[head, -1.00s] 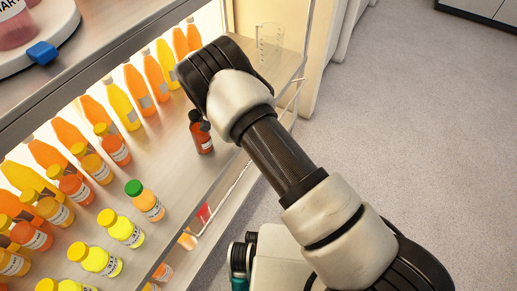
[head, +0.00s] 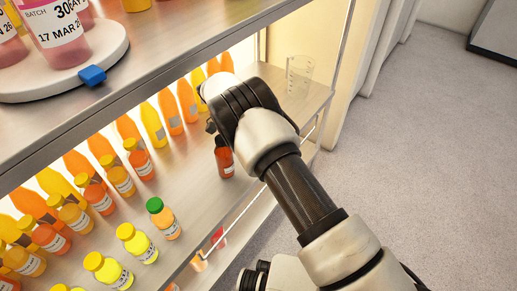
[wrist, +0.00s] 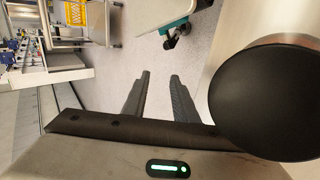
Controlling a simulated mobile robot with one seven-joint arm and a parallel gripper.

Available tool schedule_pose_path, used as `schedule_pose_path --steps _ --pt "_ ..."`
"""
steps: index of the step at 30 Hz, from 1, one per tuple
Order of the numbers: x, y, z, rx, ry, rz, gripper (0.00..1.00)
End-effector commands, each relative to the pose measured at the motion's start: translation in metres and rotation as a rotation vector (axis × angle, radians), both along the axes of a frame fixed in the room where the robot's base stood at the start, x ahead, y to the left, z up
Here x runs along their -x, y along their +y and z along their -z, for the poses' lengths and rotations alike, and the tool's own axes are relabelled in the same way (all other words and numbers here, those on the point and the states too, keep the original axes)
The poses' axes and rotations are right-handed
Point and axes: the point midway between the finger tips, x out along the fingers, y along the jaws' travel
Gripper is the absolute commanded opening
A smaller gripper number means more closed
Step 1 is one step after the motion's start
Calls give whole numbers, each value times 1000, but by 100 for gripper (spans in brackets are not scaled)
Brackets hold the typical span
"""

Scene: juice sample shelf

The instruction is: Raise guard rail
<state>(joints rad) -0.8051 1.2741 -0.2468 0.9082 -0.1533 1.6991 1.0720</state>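The guard rail appears to be the thin metal bar (head: 262,194) along the front edge of the lit shelf in the head view. It sits low at the shelf edge, and my arm hides part of it. My gripper (wrist: 160,84) shows in the wrist view with its two dark fingers apart and nothing between them. The floor shows in the gap. In the head view my wrist is over the right part of the shelf, and the fingers cannot be made out clearly. I cannot see the rail in the wrist view.
A dark red bottle (head: 224,158) stands close under my wrist. Rows of juice bottles fill the shelf's left, with a green-capped one (head: 163,218) near the front. A clear beaker (head: 299,74) stands at the far end. A large black disc (wrist: 265,97) is close in the wrist view.

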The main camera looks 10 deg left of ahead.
Motion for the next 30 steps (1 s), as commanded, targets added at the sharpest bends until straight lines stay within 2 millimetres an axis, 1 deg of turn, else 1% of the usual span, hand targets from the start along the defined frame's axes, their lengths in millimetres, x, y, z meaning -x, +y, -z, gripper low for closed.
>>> schedule_pose_path --steps 1,3,9,30 --pt "-3 7 -6 -2 -2 -1 26" --pt "-6 14 -13 -2 -1 -1 26" --pt "-10 25 -24 0 1 -1 26" --pt "-11 26 -26 0 1 -1 26"
